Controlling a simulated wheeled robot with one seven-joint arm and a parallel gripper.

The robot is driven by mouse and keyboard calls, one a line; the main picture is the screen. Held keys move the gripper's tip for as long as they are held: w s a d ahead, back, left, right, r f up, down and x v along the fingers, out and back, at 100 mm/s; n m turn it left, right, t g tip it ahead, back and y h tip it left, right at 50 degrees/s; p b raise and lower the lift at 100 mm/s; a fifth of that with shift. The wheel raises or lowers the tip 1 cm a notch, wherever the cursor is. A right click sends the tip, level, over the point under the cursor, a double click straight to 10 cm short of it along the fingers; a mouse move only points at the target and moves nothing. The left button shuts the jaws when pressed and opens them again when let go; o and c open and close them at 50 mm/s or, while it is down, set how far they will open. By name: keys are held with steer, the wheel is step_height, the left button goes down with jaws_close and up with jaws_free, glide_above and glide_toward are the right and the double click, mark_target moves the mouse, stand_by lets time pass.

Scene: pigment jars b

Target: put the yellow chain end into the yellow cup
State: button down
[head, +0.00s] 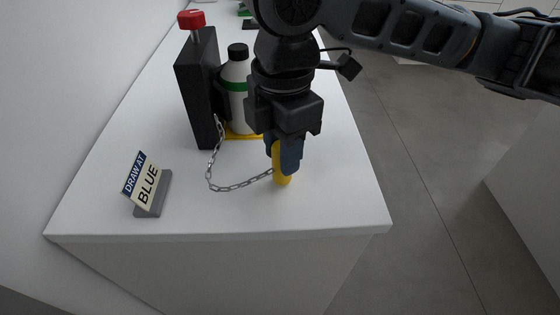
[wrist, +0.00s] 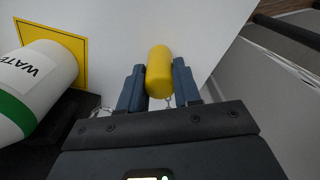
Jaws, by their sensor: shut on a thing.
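The yellow chain end (head: 281,172) is a rounded yellow plug, roughly upright, just above or touching the white counter; I cannot tell which. It also shows in the wrist view (wrist: 159,72) between the two blue fingers. My gripper (head: 285,158) is shut on it, and the wrist view shows the fingers (wrist: 159,88) on both its sides. A metal chain (head: 229,188) runs from the chain end, sagging leftward, to a black upright block (head: 199,90). I see no yellow cup in either view; my arm covers part of the counter.
A white bottle with a green band (head: 236,75) stands beside the block, at a yellow square (head: 243,136). A red knob (head: 191,19) tops the block. A "DRAW AT BLUE" sign (head: 147,186) stands front left. The counter's front right is clear up to its edge.

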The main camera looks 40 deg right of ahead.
steer(key=shift+r+p, duration=0.5)
steer(key=shift+r, duration=0.05)
step_height(320, 180, up, 18)
steer(key=p, duration=1.3)
steer(key=shift+r, duration=0.2)
stand_by(1.6)
steer(key=w+d, duration=0.3)
steer(key=w, duration=0.6)
steer(key=w+d, duration=0.4)
steer(key=w, duration=0.5)
steer(key=w+d, duration=0.3)
steer(key=w, duration=0.5)
steer(key=shift+w+d, duration=0.4)
stand_by(1.5)
